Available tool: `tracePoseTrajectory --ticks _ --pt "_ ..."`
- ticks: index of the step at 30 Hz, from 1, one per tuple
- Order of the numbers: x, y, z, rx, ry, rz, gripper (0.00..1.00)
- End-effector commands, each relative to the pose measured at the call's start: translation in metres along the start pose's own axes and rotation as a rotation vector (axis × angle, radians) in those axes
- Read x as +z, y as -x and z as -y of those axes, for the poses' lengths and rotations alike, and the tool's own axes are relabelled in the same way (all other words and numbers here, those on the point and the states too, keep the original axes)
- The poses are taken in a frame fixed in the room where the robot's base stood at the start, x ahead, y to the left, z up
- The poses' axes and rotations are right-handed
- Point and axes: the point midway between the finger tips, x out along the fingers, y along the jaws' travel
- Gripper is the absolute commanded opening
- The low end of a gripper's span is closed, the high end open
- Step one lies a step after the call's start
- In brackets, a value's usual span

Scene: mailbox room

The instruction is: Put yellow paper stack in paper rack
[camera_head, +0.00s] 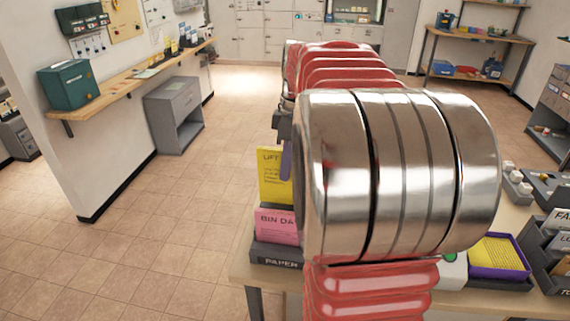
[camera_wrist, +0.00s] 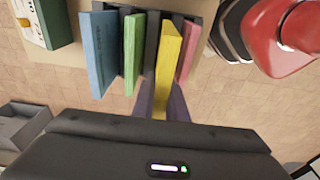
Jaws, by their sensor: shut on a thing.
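The yellow paper stack (camera_head: 270,178) stands upright behind a pink paper stack (camera_head: 277,226) in the head view and rises above it. In the wrist view the yellow stack (camera_wrist: 168,62) is between the two purple fingers of my gripper (camera_wrist: 162,100), which are shut on it. The paper rack (camera_head: 276,262) is at the table's left end, and its dark dividers (camera_wrist: 152,42) show in the wrist view. The yellow stack lines up between a divider and the pink stack (camera_wrist: 187,50). Whether its bottom rests in the slot is hidden. My arm covers most of the gripper in the head view.
Blue (camera_wrist: 99,50) and green (camera_wrist: 133,50) stacks stand in the rack left of the yellow one. A purple tray (camera_head: 485,271) holding yellow sheets lies on the table at the right, beside dark sorting bins (camera_head: 553,262). The floor left of the table is clear.

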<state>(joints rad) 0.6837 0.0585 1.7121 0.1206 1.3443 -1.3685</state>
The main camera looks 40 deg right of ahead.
Motion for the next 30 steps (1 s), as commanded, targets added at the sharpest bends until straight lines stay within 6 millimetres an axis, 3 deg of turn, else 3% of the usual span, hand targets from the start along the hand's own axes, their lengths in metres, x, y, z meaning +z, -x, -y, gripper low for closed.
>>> tracePoseTrajectory --ticks 12,30 --pt "0.004 -0.027 0.000 0.000 -0.002 0.000 0.00" --pt "0.005 -0.030 -0.001 0.000 -0.003 0.000 0.00"
